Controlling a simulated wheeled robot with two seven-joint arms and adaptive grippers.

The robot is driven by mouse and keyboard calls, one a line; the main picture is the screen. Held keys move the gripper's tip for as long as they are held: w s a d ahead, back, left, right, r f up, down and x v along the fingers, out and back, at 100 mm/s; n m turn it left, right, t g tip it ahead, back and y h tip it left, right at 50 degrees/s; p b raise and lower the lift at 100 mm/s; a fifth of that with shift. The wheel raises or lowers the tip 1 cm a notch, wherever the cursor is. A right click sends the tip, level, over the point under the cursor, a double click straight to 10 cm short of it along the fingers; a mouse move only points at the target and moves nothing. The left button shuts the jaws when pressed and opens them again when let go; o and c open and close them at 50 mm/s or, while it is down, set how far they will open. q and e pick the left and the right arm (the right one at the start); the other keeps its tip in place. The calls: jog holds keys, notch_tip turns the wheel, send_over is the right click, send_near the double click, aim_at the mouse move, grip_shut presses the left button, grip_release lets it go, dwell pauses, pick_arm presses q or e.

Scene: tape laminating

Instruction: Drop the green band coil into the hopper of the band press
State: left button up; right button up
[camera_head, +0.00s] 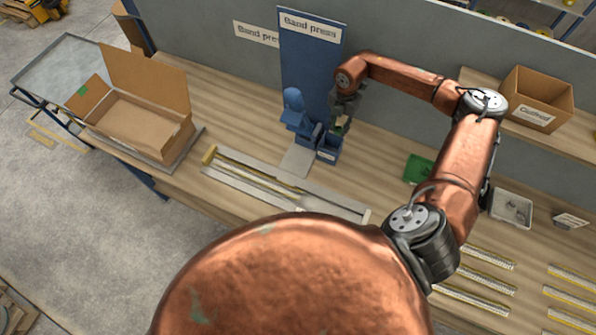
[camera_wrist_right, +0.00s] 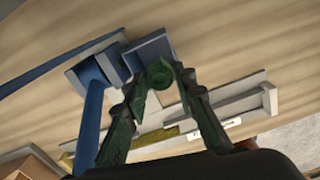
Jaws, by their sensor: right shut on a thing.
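The blue band press (camera_head: 294,112) stands on the wooden bench in front of a blue sign panel. Its hopper (camera_head: 328,154) is the small blue box on its right side; it also shows in the wrist view (camera_wrist_right: 150,48). My right gripper (camera_head: 341,121) is just above the hopper. It is shut on the green band coil (camera_wrist_right: 159,76), which sits between the fingertips in the wrist view. In that view the coil overlaps the near edge of the hopper; the gap between them is hard to judge. My left gripper is not in view.
A long metal rail (camera_head: 255,175) lies in front of the press. An open cardboard box (camera_head: 145,107) is at the left. A green patch (camera_head: 418,169), a grey tray (camera_head: 511,208) and several yellow-edged strips (camera_head: 490,280) lie at the right. Another cardboard box (camera_head: 540,93) stands behind them.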

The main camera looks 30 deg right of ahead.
jog(key=shift+f, duration=0.35)
jog(key=o, duration=0.8)
notch_tip(320, 180, up, 12)
jog(key=shift+r, duration=0.1)
dwell(0.5)
